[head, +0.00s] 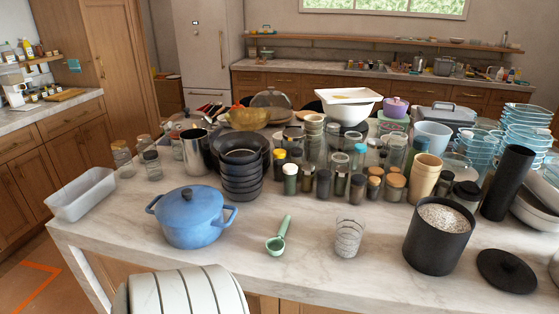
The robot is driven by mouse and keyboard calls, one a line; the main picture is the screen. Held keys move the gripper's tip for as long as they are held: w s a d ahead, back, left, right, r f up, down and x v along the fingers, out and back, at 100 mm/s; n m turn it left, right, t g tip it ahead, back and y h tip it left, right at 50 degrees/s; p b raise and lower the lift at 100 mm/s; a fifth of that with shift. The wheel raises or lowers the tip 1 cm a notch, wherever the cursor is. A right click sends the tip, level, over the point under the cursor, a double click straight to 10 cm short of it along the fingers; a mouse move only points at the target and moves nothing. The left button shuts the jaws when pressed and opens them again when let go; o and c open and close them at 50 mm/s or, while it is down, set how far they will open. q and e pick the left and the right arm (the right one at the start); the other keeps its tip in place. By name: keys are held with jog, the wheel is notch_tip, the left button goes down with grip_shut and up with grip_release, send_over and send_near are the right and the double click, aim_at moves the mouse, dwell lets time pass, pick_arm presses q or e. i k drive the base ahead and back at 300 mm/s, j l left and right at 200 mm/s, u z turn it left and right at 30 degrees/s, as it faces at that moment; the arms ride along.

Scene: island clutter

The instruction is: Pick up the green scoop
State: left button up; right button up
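The green scoop (278,238) lies on the pale marble island top (310,265), close to its front edge. Its handle points away to the upper right, and its round bowl end is nearer to me. It lies apart from its neighbours, with bare marble around it. The blue lidded pot (191,217) is to its left and a clear ribbed glass (348,238) is to its right. Neither of my grippers shows in the head view.
Black stacked bowls (241,172) and several dark-lidded jars stand behind the scoop. A black canister (437,238) with pale contents and a black lid (506,270) are at the right. A clear bin (82,194) is at the left. A pale striped rounded object (185,295) shows at the bottom.

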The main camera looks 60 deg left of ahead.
aim_at(275, 246)
jog(key=u, duration=2)
